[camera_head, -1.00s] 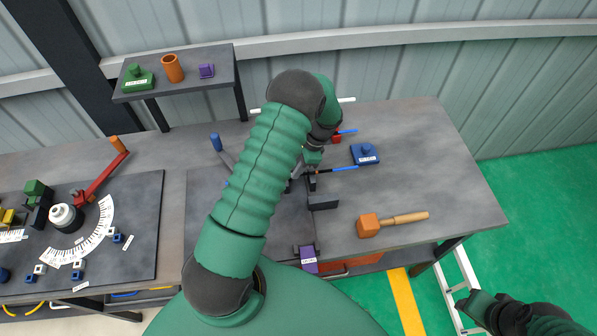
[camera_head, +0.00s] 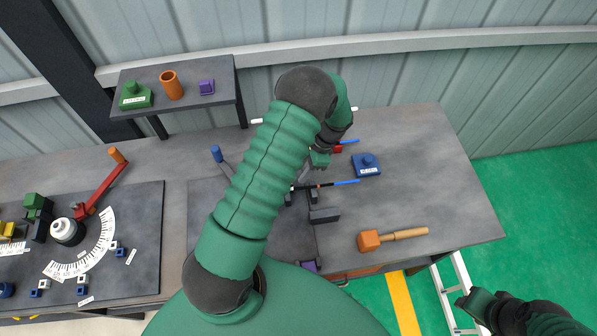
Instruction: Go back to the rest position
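My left arm comes up across the middle of the view, and my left gripper (camera_head: 306,174) hangs over the workbench (camera_head: 455,200), just above the dark fixture with a blue-tipped rod (camera_head: 345,183). Its fingers are small and partly hidden by the wrist, so their opening is unclear. My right gripper (camera_head: 466,301) is low at the right, over the green floor and in front of a white ladder. Its fingertips are too dark and small to tell whether they are open.
A blue block (camera_head: 367,164) and an orange mallet (camera_head: 369,241) lie on the bench to the right. A dial panel (camera_head: 145,230) with a red lever (camera_head: 103,185) is at the left. A small raised shelf (camera_head: 225,77) stands behind. The bench's right end is clear.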

